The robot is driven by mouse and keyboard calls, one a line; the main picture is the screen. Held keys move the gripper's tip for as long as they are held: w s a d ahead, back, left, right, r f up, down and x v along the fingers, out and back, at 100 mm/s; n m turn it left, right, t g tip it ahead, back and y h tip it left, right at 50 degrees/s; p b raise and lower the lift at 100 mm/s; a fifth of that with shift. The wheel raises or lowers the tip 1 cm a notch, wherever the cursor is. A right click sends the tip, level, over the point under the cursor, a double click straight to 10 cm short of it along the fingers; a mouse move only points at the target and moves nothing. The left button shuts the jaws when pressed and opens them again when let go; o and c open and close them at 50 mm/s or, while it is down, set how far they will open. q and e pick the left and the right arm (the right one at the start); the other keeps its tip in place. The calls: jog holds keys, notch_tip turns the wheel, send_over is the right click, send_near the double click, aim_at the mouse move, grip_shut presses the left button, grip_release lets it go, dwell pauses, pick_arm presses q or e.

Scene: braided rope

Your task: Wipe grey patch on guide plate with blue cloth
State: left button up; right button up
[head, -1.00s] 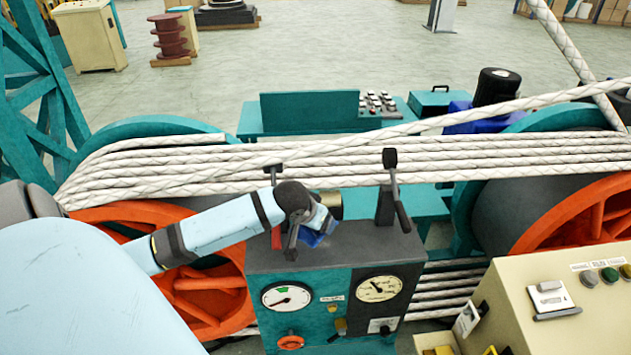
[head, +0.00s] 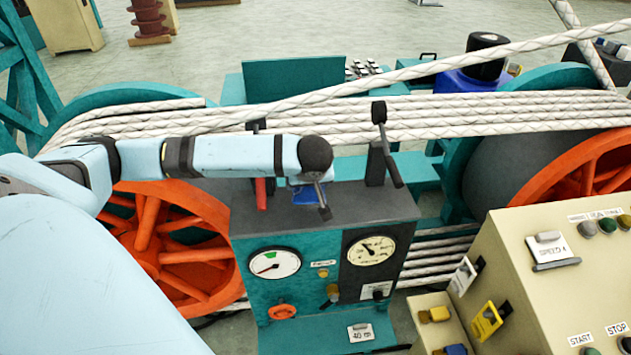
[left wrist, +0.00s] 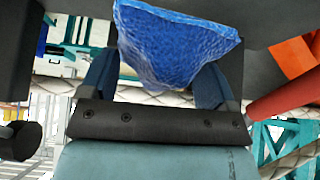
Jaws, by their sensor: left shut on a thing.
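The blue cloth (left wrist: 172,45) hangs bunched between the two dark fingers of my left gripper (left wrist: 160,72) in the left wrist view. In the head view a small bit of the blue cloth (head: 309,196) shows under my left wrist, at the dark grey top of the control console (head: 350,208). My wrist hides most of the cloth and the fingers there. I cannot tell whether the cloth touches the surface. I cannot make out the guide plate or a grey patch. My right gripper is not in view.
A black lever (head: 380,145) stands right of my wrist, and a red handle (head: 261,193) stands left of it. White braided ropes (head: 430,131) run behind the console. An orange wheel (head: 180,240) is at left. A cream control box (head: 560,285) stands at front right.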

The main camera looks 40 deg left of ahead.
pick_arm(q)
jog(key=shift+s+a+n+g+y+b, duration=0.15)
jog(key=shift+s+a+n+g, duration=0.05)
jog(key=shift+a+n, duration=0.3)
jog(key=shift+s+a+n+g+y+b, duration=0.15)
jog(key=shift+a+n+g, duration=0.05)
jog(key=shift+a+n, duration=0.25)
jog(key=shift+r+p, duration=0.1)
jog(key=shift+p, duration=0.6)
notch_tip(320, 180, down, 5)
jog(key=shift+f+b, duration=0.1)
jog(key=shift+b, duration=0.95)
jog(key=shift+r, duration=0.3)
jog(key=shift+f, duration=0.15)
